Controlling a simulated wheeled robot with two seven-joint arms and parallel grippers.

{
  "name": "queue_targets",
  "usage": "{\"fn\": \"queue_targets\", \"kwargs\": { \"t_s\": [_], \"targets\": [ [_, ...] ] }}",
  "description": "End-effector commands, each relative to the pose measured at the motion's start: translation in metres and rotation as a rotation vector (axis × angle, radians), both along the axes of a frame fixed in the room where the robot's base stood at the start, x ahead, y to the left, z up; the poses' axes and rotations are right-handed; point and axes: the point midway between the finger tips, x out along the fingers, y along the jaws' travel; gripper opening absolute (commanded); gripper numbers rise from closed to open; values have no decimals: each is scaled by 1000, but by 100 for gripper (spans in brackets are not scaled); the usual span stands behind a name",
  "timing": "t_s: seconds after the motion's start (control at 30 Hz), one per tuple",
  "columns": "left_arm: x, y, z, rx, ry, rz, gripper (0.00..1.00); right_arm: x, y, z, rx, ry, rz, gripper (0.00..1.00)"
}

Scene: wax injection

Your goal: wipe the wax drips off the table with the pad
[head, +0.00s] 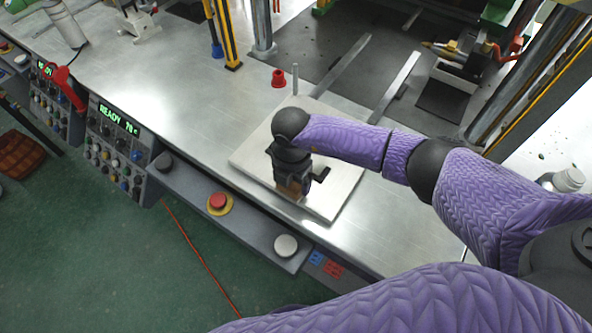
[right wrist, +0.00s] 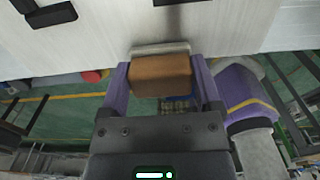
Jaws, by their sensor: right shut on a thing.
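My right gripper (head: 293,190) is over the pale board (head: 345,185) near the table's front edge. In the right wrist view the gripper (right wrist: 163,85) is shut on the pad (right wrist: 161,75), a brown block with a pale grey layer on its far side, between two purple fingers. In the head view only a little of the brown pad (head: 292,187) shows below the gripper. The pad's pale side faces the light surface; I cannot tell if they touch. The steel table (head: 180,95) shows no wax drips that I can make out. My left gripper is out of view.
A red cup-like piece (head: 279,79) and an upright pin (head: 295,80) stand behind the board. Two metal rails (head: 398,88) run back on the right. The table left of the board is clear.

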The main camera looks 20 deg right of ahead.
Motion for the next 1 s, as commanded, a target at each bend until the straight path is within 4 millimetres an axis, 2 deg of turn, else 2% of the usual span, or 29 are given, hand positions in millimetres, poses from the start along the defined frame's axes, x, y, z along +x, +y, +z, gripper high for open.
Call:
{"fn": "queue_targets", "kwargs": {
  "t_s": [0.17,0.6,0.87,1.0],
  "targets": [
    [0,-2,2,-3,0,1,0,0,0,3,1,1,1,7],
    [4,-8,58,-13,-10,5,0,0,0,62,1,0,1,7],
    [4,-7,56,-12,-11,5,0,0,0,60,2,1,1,7],
    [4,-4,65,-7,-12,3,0,0,0,69,1,1,1,7]
  ]
}}
